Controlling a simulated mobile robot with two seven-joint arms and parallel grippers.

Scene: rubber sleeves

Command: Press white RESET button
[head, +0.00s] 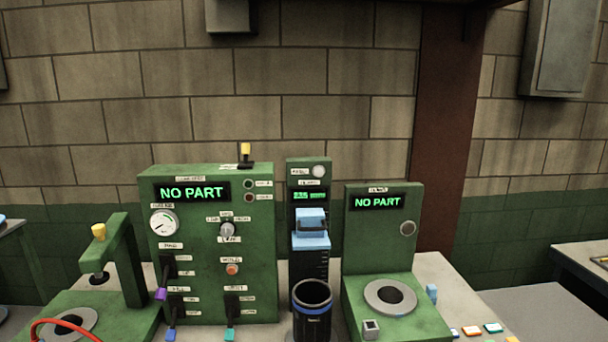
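A round white button (319,171) sits at the top of the narrow green middle panel (295,202), beside a small label too small to read with certainty. Neither gripper is in the head view, and nothing covers the white button.
A black cylinder with a blue band (312,318) stands in front of the middle panel, below a light blue block (311,240). The left green machine (200,262) carries a gauge, knobs and coloured levers.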

